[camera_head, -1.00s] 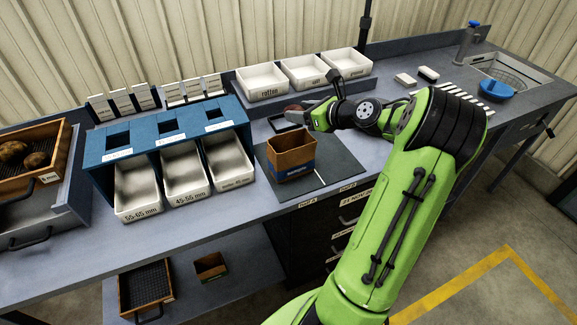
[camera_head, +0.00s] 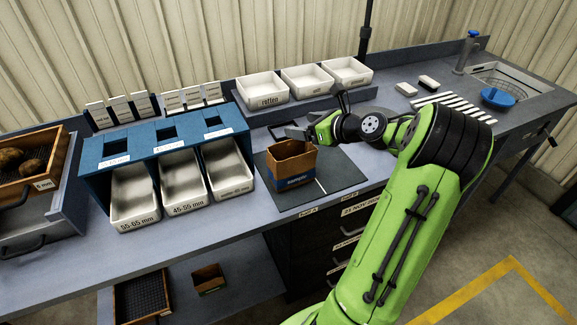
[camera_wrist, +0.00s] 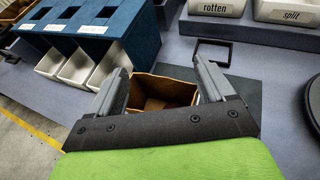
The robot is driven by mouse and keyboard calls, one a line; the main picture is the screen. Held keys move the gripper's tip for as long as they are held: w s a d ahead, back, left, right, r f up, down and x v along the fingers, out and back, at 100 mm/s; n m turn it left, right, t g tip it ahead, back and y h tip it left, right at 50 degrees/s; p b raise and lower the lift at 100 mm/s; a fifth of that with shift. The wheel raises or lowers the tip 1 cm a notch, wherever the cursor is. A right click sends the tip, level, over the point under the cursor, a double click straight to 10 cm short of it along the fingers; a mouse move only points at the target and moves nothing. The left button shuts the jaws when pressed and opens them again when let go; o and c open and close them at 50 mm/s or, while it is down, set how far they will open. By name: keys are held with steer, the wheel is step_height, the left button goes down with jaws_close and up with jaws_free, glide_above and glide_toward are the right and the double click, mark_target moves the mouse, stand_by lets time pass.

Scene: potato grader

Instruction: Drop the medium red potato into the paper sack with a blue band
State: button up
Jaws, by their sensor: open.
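The paper sack with a blue band (camera_head: 290,167) stands open on a dark mat in the middle of the bench. It also shows in the wrist view (camera_wrist: 165,82), with its open mouth between my fingers. The medium red potato cannot be made out in either current view. The inside of the sack is only partly visible and shaded.
A small black frame (camera_wrist: 212,52) lies behind the sack. White bins (camera_head: 267,91) marked rotten and split stand behind it. The blue sizing rack (camera_head: 160,147) with white trays is at left. A wooden crate (camera_head: 62,160) holding brown potatoes is at far left.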

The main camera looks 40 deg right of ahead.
steer(key=p+v, duration=0.3)
steer(key=v, duration=1.1)
steer(key=shift+s+r, duration=0.15)
steer(key=shift+s, duration=0.2)
steer(key=w+a+n+g, duration=0.3)
steer(key=a+n, duration=0.4)
steer(key=a, duration=0.3)
steer(key=w+a+n+g, duration=0.3)
steer(key=a+n, duration=0.5)
steer(key=a, duration=0.1)
steer(key=s+a+n+g+h, duration=0.1)
steer(key=s+a+n, duration=1.2)
steer(key=n, duration=0.6)
steer(key=shift+s+n+g+h, duration=0.3)
steer(key=shift+s+g, duration=0.1)
steer(key=shift+s, duration=0.85)
